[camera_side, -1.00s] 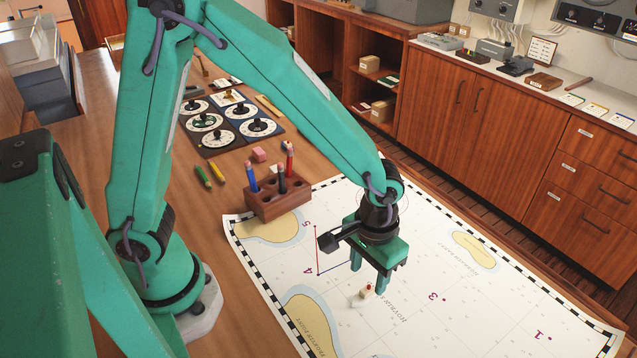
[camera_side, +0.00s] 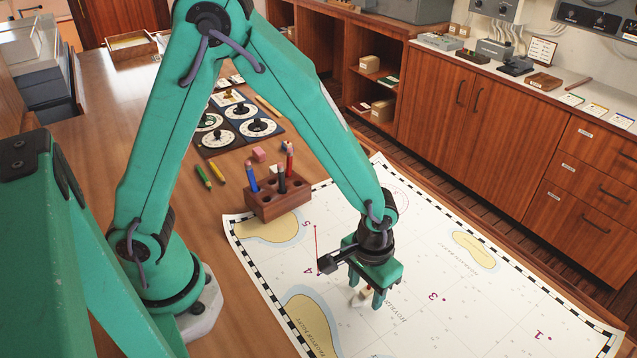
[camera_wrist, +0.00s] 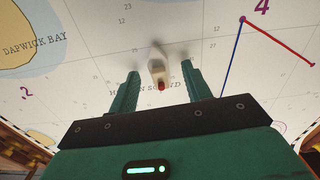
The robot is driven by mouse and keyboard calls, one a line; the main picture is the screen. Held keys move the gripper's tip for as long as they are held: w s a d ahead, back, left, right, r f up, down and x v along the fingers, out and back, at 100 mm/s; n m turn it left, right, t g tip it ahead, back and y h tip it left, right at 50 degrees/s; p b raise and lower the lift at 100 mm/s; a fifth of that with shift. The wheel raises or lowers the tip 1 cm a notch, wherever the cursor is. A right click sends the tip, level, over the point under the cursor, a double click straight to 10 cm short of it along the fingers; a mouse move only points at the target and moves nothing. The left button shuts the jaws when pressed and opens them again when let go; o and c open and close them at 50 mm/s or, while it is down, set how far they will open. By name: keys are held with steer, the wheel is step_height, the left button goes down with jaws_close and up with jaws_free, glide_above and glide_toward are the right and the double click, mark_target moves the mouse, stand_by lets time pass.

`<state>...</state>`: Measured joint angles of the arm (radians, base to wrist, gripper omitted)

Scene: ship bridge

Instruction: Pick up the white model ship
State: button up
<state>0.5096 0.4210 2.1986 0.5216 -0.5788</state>
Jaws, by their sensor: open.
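The small white model ship (camera_side: 363,294) stands on the sea chart (camera_side: 460,316), partly hidden by my gripper in the side view. My gripper (camera_side: 364,296) points down at it, low over the chart, with a finger at either side of the ship. In the wrist view, the ship (camera_wrist: 158,68) shows a red spot at its near end. It lies between the lines of the two open fingers (camera_wrist: 158,85), toward their tips. There is a gap on each side, and nothing is gripped.
A wooden pen rack (camera_side: 278,202) with upright pens stands at the chart's left edge. The chart right of my gripper is clear.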

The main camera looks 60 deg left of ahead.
mark_target(366, 290)
jaws_close()
steer(key=shift+r, duration=0.2)
stand_by(0.4)
steer(key=shift+r, duration=0.45)
step_height(366, 290, up, 3)
steer(key=shift+f, duration=0.1)
steer(key=s+d+r, duration=0.5)
steer(key=s+r, duration=0.2)
steer(key=s, duration=0.3)
steer(key=shift+d, duration=0.4)
steer(key=shift+a, duration=0.1)
